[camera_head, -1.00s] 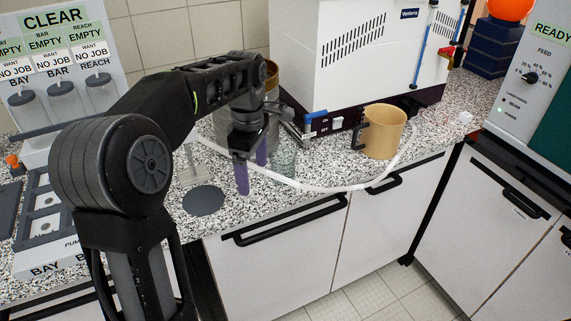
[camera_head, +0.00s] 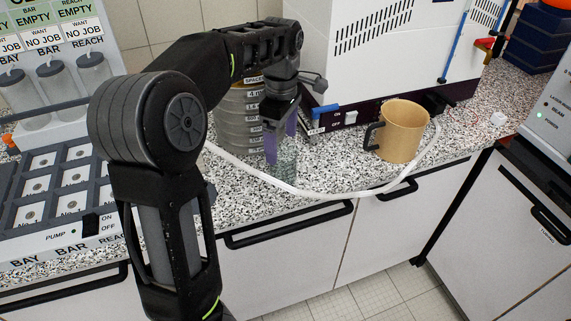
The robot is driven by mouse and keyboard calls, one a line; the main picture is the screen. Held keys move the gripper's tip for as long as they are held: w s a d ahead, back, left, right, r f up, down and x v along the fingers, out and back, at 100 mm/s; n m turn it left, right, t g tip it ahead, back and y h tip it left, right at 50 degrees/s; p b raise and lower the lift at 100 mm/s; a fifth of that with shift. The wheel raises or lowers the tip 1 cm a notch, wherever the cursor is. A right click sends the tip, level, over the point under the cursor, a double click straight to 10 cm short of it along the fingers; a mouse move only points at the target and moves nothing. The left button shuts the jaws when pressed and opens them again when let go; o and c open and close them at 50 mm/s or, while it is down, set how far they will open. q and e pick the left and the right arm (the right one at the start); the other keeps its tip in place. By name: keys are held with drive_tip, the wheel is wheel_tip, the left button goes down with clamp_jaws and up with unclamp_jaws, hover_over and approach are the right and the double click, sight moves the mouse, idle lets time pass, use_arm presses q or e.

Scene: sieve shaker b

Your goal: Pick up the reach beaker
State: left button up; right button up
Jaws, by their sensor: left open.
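A small clear glass beaker (camera_head: 287,168), seemingly the reach beaker, stands on the speckled counter in front of the sieve stack. My left gripper (camera_head: 281,150), with purple fingers, points down at it and is open. The fingers overlap the beaker's upper part in the picture; I cannot tell whether they are around it or just behind it, or whether they touch. My right gripper does not show.
A sieve stack (camera_head: 238,120) stands close behind the gripper. A white hose (camera_head: 330,195) curves along the counter in front of the beaker. A tan mug (camera_head: 404,130) stands to the right, by the white machine (camera_head: 375,55). A tray rack (camera_head: 45,195) lies at left.

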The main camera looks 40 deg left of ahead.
sight(283, 162)
use_arm(q)
drive_tip(key=shift+f, duration=1.35)
drive_tip(key=shift+w+f+p, duration=0.2)
drive_tip(key=shift+f+p, duration=0.35)
drive_tip(key=shift+f, duration=2.05)
drive_tip(key=shift+c, duration=0.3)
drive_tip(key=c, duration=1.5)
